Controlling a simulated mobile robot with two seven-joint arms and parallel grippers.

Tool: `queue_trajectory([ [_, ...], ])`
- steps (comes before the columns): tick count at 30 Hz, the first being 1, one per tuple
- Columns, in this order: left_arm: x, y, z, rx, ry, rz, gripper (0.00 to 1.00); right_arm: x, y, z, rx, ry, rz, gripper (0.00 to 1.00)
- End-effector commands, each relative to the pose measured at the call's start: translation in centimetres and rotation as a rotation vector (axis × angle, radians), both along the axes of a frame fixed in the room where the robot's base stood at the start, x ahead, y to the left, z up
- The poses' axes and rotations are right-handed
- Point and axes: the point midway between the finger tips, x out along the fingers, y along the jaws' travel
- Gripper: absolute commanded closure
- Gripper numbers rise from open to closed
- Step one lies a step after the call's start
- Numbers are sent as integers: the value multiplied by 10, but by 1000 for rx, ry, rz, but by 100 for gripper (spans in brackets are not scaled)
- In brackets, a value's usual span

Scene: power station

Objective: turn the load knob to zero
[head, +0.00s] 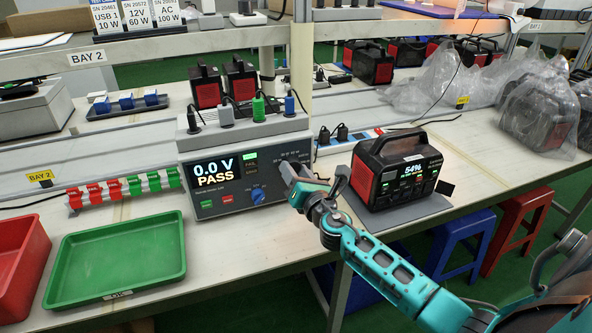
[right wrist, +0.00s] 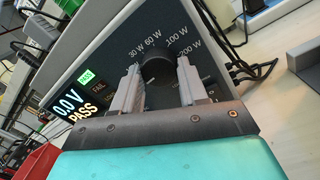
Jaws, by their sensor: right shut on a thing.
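The load tester (head: 228,183) is a grey box on the bench with a dark front panel; its screen reads 0.0 V PASS. Its load knob (right wrist: 158,68) is black and round, with 30 W, 60 W, 100 W and 200 W printed around it. My right gripper (head: 292,174) is at the panel's right side and hides most of the knob in the head view. In the right wrist view its two fingers (right wrist: 160,84) stand either side of the knob, shut on it. I cannot tell which mark the knob points to. My left gripper is not in view.
A blue knob (head: 258,194) sits lower on the panel, left of my gripper. A green tray (head: 118,258) and red bin (head: 20,255) are at left. Cables run above the tester.

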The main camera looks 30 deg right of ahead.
Motion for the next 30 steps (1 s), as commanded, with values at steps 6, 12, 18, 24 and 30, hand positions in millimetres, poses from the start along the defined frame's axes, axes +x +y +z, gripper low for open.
queue_trajectory([
  [6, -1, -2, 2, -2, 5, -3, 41, 1, -1, 2, -57, 10, -1, 88],
  [12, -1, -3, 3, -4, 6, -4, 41, 1, -1, 2, -73, 13, -1, 88],
  [18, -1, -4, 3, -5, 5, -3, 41, 1, -1, 2, -74, 14, -1, 88],
  [24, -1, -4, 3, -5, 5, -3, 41, 1, -1, 2, -73, 13, -1, 48],
  [30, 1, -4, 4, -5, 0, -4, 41, 0, 0, 1, -70, 15, 0, 32],
])
